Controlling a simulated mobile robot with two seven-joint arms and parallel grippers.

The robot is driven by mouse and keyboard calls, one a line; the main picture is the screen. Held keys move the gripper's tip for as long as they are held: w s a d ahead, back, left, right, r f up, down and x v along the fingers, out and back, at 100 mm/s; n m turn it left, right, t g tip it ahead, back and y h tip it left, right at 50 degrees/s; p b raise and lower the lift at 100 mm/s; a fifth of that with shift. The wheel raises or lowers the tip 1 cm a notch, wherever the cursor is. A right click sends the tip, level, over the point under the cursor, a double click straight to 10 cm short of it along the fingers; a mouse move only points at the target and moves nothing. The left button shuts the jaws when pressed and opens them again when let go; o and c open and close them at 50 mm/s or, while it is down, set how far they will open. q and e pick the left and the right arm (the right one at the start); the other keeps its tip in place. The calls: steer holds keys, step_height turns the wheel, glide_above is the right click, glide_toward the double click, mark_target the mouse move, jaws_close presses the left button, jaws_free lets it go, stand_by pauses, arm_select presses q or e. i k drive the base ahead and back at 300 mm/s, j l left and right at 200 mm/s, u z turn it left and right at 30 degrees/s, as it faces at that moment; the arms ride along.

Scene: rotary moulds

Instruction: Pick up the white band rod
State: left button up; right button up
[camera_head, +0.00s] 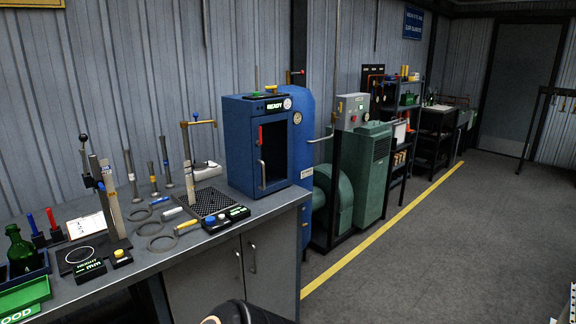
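Several slender grey rods stand upright on the grey workbench (190,262): a left rod (131,178), a middle rod (153,178) and a right rod (166,162). Each seems to carry a small coloured band. Neither of my grippers can be made out in this view.
A blue oven cabinet (241,135) stands at the bench's right end. Metal rings (163,243), short handled tools, a black mesh plate (207,201) and a tall stand (188,160) crowd the bench near the rods. A green bottle (20,248) stands at left.

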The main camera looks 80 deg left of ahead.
mark_target(137, 199)
steer(key=u, duration=3.6)
steer(key=i+l+u, duration=0.3)
steer(key=k+j, duration=0.1)
